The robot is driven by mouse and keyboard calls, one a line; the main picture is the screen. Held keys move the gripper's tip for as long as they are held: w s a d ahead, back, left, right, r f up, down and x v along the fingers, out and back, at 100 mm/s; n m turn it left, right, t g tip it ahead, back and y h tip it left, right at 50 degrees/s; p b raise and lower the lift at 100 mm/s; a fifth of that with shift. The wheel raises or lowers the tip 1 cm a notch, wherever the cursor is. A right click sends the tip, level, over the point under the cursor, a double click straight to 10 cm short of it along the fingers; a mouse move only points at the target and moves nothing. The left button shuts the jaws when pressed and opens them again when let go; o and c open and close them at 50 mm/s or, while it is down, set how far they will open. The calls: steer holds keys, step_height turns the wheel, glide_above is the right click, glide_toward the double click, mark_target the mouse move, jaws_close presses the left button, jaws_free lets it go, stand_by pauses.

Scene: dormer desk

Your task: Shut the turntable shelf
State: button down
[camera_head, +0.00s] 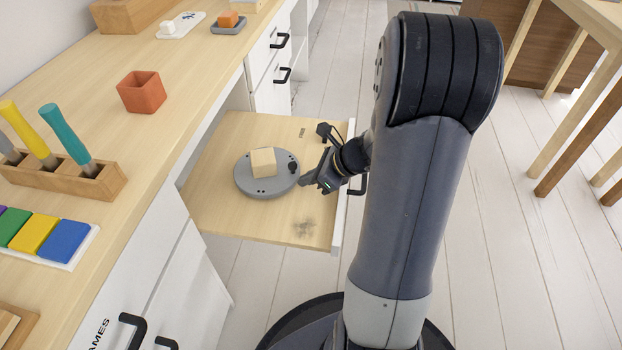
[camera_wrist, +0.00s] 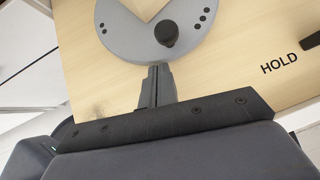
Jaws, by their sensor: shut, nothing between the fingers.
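The turntable shelf (camera_head: 230,215) is a pale wooden board pulled out from under the desk, with a white front edge and a black handle (camera_head: 357,184). A round grey turntable (camera_head: 250,185) lies on it and carries a pale wooden block (camera_head: 263,160). A dark knob (camera_head: 293,167) stands near the turntable's rim; it also shows in the wrist view (camera_wrist: 167,33). My gripper (camera_head: 308,182) is shut and empty, low over the shelf at the turntable's right side. In the wrist view its fingertips (camera_wrist: 158,70) are close to the rim, just short of the knob; contact cannot be told.
The word HOLD (camera_wrist: 279,64) is printed on the shelf. The desk above (camera_head: 190,80) holds an orange cube cup (camera_head: 141,92), a tool block (camera_head: 70,180) and coloured tiles (camera_head: 45,238). White drawers flank the shelf. Open floor lies to the right.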

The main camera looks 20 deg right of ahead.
steer(key=shift+a, duration=0.1)
steer(key=p, duration=0.4)
glide_toward(206, 174)
steer(key=x, duration=0.4)
